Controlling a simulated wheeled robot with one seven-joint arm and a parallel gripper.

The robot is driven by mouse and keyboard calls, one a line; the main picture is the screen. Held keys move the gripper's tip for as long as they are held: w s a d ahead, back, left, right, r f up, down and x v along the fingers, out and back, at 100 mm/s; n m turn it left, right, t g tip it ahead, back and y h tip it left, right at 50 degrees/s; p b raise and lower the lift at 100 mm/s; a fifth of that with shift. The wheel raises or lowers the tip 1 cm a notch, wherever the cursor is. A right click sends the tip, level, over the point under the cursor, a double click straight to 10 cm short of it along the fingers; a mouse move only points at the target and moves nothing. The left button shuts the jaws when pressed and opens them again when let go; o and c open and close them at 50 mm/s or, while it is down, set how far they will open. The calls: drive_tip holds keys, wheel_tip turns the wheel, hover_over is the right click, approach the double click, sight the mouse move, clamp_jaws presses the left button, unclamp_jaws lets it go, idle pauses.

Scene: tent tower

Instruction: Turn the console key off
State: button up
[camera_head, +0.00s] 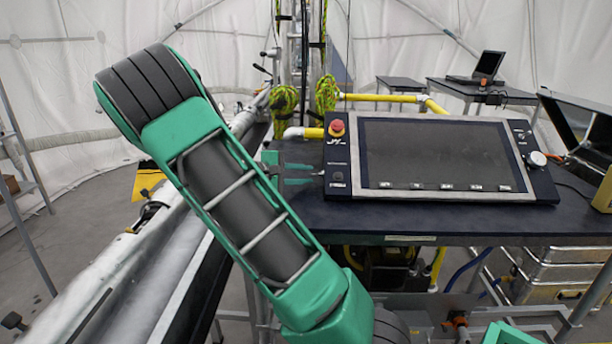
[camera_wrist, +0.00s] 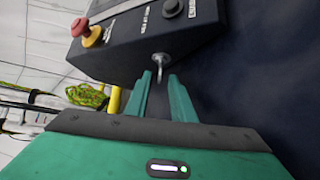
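The console (camera_head: 440,165) is a dark box with a large blank screen, lying tilted on a dark table. Its key (camera_wrist: 160,62) is a small silver piece sticking out of the console's side face. In the head view the key (camera_head: 321,173) is tiny, at the console's left edge. My gripper (camera_head: 305,173) points at this side from the left. In the wrist view my gripper (camera_wrist: 160,78) is open, its two green fingers apart with the key's end appearing between the fingertips. I cannot tell whether either finger touches the key.
A red stop button (camera_head: 337,127) on a yellow base sits on the console's top left corner, with a black button (camera_head: 338,176) below. The dark table (camera_head: 430,219) is bare in front of the console. Yellow pipes (camera_head: 390,98) run behind. A laptop (camera_head: 487,67) stands farther back.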

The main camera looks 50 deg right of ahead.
drive_tip(key=shift+s+d+f, duration=0.1)
drive_tip(key=shift+d+f, duration=0.05)
drive_tip(key=shift+d, duration=0.4)
